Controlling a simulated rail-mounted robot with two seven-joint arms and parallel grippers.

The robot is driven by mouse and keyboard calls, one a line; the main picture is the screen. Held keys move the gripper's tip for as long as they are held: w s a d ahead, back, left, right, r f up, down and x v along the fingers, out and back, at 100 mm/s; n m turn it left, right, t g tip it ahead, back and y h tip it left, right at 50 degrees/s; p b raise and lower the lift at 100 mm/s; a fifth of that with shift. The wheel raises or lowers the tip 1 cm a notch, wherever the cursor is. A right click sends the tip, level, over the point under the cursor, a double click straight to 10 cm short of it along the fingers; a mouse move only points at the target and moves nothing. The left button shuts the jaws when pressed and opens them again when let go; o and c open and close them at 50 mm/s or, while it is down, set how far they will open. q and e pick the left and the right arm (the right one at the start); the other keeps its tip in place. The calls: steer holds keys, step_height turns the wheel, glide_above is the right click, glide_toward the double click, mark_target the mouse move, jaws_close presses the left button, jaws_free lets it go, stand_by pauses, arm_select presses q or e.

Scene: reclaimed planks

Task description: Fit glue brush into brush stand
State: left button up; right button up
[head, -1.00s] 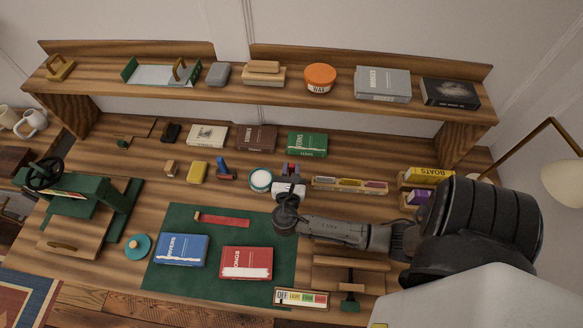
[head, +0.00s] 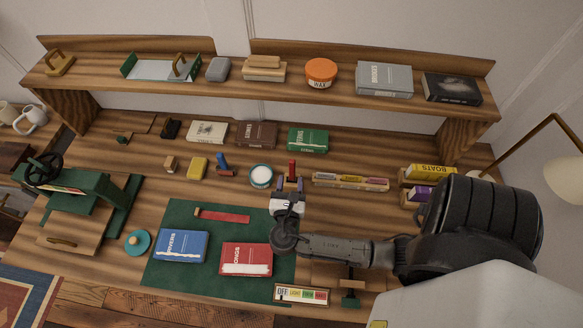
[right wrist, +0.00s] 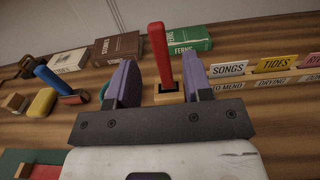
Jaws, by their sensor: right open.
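The glue brush (head: 292,169), with a red handle, stands about upright past my right gripper. In the right wrist view the brush (right wrist: 159,52) has a dark lower end at the top of a small wooden block, the brush stand (right wrist: 169,97); it appears to be seated in it, though the depth is hidden. My right gripper (head: 290,184) is open just in front of the brush. Its purple fingers (right wrist: 158,85) show to either side of the brush, with clear gaps and no contact. My left gripper is out of view.
A white-topped round tin (head: 261,176) and a blue-handled tool (head: 222,164) lie left of the stand. A card rack (head: 350,181) is to the right, a green book (head: 307,140) behind. The green mat (head: 210,275) holds two books.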

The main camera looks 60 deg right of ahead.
steer(key=s+a+f+m+g+y, duration=0.1)
steer(key=s+a+m+g+y, duration=0.1)
steer(key=s+a+m+y, duration=1)
steer(key=shift+a+f+m+g+y, duration=0.4)
steer(key=shift+a+m+y, duration=0.7)
steer(key=shift+m+y, duration=2.2)
steer(key=shift+m+h, duration=0.8)
